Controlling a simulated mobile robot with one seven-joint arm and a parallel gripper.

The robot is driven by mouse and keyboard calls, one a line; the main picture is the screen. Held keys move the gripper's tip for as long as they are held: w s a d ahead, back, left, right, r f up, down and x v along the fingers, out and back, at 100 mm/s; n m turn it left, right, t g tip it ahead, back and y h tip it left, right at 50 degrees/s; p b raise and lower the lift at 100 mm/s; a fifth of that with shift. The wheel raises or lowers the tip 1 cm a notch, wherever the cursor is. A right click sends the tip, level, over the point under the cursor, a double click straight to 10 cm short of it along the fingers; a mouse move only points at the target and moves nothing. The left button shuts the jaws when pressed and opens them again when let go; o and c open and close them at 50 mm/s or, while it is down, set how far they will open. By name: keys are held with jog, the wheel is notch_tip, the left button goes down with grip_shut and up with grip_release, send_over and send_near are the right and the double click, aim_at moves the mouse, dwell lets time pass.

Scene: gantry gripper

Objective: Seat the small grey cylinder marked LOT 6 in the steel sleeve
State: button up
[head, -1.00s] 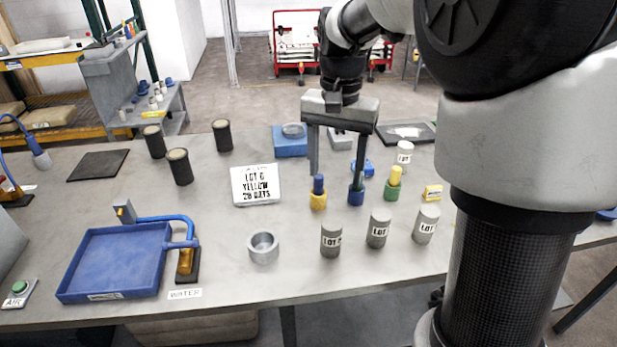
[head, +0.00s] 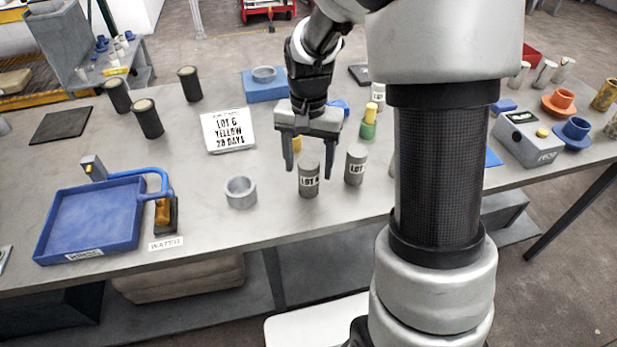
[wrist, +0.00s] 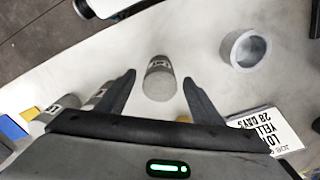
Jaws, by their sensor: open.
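A small grey cylinder (head: 309,181) stands upright on the bench; its label starts with LOT, and the digit is blurred but looks like 6. My gripper (head: 310,163) is open above it, fingers pointing down on either side of its top. In the wrist view the cylinder (wrist: 158,82) shows between the two open fingers (wrist: 159,76), with a gap on each side. The steel sleeve (head: 241,198) stands to the left of the cylinder, open at the top and empty. It also shows in the wrist view (wrist: 229,54).
Another grey LOT cylinder (head: 356,167) stands just right, and one more is mostly hidden by my arm. A white card (head: 228,131) reads LOT 6, YELLOW, 28 DAYS. A blue tray (head: 133,237) lies at left. Coloured plugs (head: 369,124) stand behind. Bench around the sleeve is clear.

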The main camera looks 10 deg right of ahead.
jog(key=shift+f, duration=0.75)
jog(key=shift+r, duration=0.1)
jog(key=c, duration=1.5)
